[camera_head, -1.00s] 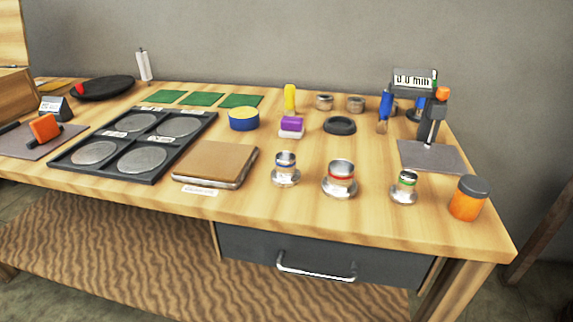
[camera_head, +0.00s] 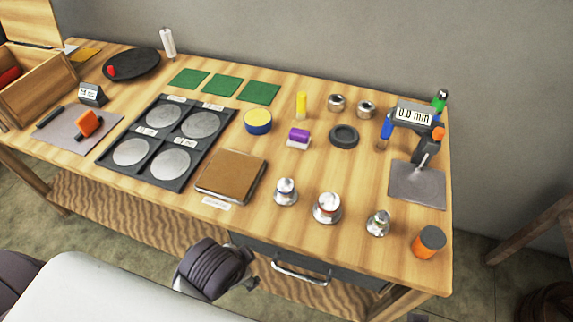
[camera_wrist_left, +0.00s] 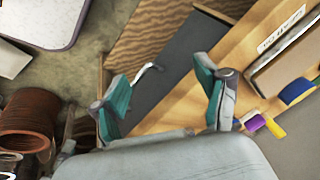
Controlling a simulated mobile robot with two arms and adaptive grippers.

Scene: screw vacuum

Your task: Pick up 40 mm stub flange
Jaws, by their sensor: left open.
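Three metal stub flanges stand upright along the front right of the bench in the head view: a medium one (camera_head: 286,192), the widest one (camera_head: 327,208) with a red band, and a small one (camera_head: 378,223). No size marking is legible on them, so I cannot tell for sure which is the 40 mm one. My left gripper (camera_head: 250,273) is in front of the bench's front edge, by the drawer, apart from the flanges. In the left wrist view its teal fingers (camera_wrist_left: 163,98) are spread with nothing between them. My right gripper is not clearly in view.
A brown notebook (camera_head: 232,175) lies left of the flanges, beside the black tray (camera_head: 154,98) of metal discs. An orange jar (camera_head: 429,242) stands at the right front, below the gauge stand (camera_head: 417,185). The drawer handle (camera_head: 300,275) sticks out below the bench edge.

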